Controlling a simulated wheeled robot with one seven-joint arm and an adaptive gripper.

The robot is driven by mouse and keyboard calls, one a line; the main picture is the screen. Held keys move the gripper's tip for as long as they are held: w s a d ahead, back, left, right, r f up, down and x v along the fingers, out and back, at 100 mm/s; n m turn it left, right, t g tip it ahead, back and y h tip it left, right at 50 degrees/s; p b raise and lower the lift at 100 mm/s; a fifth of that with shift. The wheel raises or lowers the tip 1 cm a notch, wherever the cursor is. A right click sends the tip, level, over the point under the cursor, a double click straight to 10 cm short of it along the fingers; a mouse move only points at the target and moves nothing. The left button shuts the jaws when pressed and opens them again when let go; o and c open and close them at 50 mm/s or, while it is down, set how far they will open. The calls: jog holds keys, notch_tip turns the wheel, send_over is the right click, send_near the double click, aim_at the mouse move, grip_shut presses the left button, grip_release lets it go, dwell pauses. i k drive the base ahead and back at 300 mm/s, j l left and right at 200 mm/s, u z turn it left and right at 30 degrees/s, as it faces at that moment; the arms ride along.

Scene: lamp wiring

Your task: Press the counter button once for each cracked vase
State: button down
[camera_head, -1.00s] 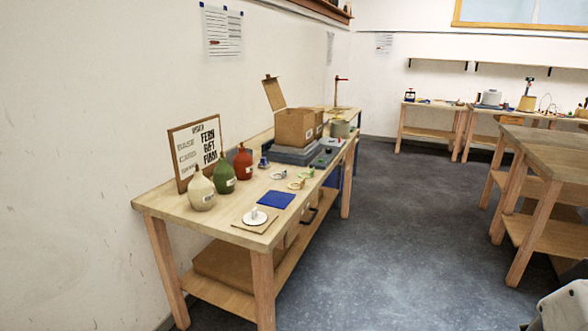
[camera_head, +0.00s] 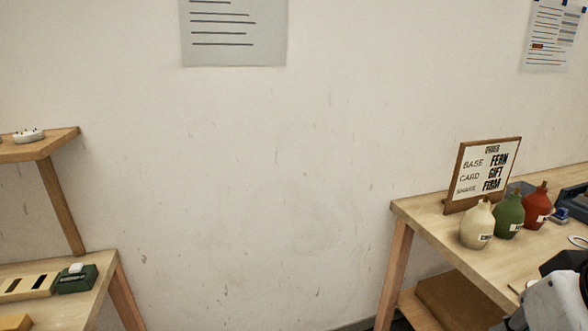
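Three bottle-shaped vases stand in a row on the workbench at the right. They are a cream vase (camera_head: 478,225), a green vase (camera_head: 509,215) and a red vase (camera_head: 537,206). Each has a narrow neck, and small labels show on their fronts. I cannot make out cracks on any of them at this size. No counter button can be made out for certain. Part of my arm shows at the lower right edge, in front of the bench. My gripper's fingers cannot be seen.
A framed order sign (camera_head: 482,172) stands behind the vases on the workbench (camera_head: 425,216). At the left is another bench (camera_head: 100,277) with a dark green device (camera_head: 75,279), below a wooden shelf (camera_head: 52,144). Bare wall lies between the benches.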

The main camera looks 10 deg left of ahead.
aim_at(75, 267)
jog(key=i+u, duration=0.2)
jog(key=u, duration=0.2)
jog(key=i+u, duration=0.2)
jog(key=u, duration=0.2)
jog(key=i+u, duration=0.25)
jog(key=u, duration=0.15)
jog(key=i+l+u, duration=0.15)
jog(key=u, duration=0.25)
jog(key=i+l+u, duration=0.15)
jog(key=u, duration=0.25)
jog(key=i+l+u, duration=0.4)
jog(key=l, duration=0.25)
jog(key=i+l+u, duration=0.2)
jog(key=l, duration=0.15)
jog(key=k, duration=0.05)
